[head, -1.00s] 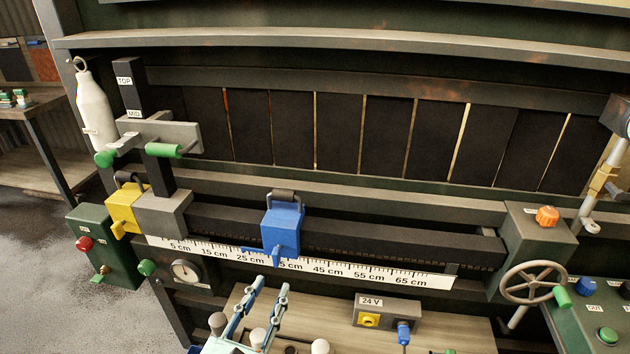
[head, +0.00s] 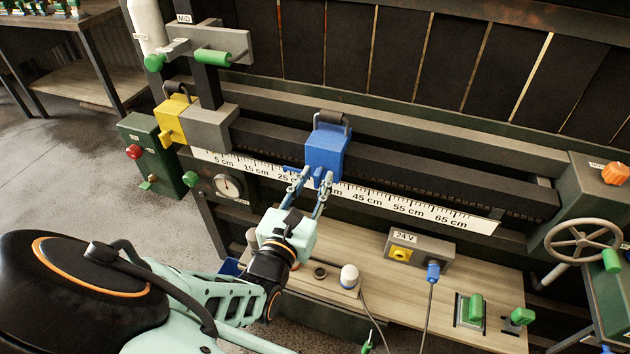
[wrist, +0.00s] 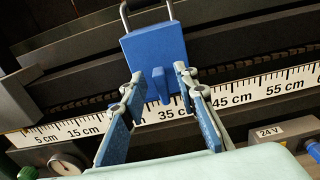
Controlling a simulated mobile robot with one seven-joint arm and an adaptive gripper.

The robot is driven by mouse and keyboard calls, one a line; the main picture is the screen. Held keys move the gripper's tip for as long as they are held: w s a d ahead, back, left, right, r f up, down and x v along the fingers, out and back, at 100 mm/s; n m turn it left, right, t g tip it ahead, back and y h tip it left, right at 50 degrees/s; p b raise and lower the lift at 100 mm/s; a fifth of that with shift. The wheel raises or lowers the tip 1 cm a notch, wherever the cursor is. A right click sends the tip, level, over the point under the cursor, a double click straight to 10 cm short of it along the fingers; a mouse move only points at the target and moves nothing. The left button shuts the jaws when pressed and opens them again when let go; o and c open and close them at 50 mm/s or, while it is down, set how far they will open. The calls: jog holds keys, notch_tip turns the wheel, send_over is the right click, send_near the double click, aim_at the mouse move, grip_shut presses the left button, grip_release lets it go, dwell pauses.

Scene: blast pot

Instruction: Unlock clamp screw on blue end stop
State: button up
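The blue end stop (head: 328,150) sits on the dark rail behind the cm scale, near the middle of the head view. It also shows at the top of the wrist view (wrist: 155,55), with a grey metal loop on top. Its clamp screw, a small blue tab (wrist: 161,86), sticks out from the lower front face. My gripper (head: 317,177) is in front of the stop, fingers pointing at it. In the wrist view my gripper (wrist: 158,78) is open, one finger on each side of the tab, with gaps visible. The screw is partly hidden by the fingers in the head view.
A yellow end stop (head: 172,122) sits at the rail's left end beside a grey block (head: 208,128). The scale (head: 410,206) runs below the rail. A 24 V box (head: 418,251) stands on the wooden shelf (head: 375,290). A handwheel (head: 583,240) is at right.

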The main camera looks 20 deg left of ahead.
jog(key=shift+c, duration=0.3)
grip_shut()
jog(key=shift+r+p, duration=0.1)
jog(key=shift+p, duration=0.35)
jog(key=n+p, duration=0.2)
jog(key=p, duration=0.2)
jog(key=shift+r+n, duration=0.2)
jog(key=shift+n, duration=0.2)
jog(key=n+p, duration=0.4)
jog(key=p, duration=0.1)
jog(key=shift+f, duration=0.1)
jog(key=n+p, duration=0.2)
jog(key=n, duration=0.1)
jog(key=n+p, duration=0.2)
jog(key=shift+a+f+n, duration=0.15)
jog(key=shift+n, duration=0.25)
jog(key=shift+f+n+p, duration=0.2)
jog(key=shift+n+p, duration=0.85)
jog(key=shift+n, duration=1.55)
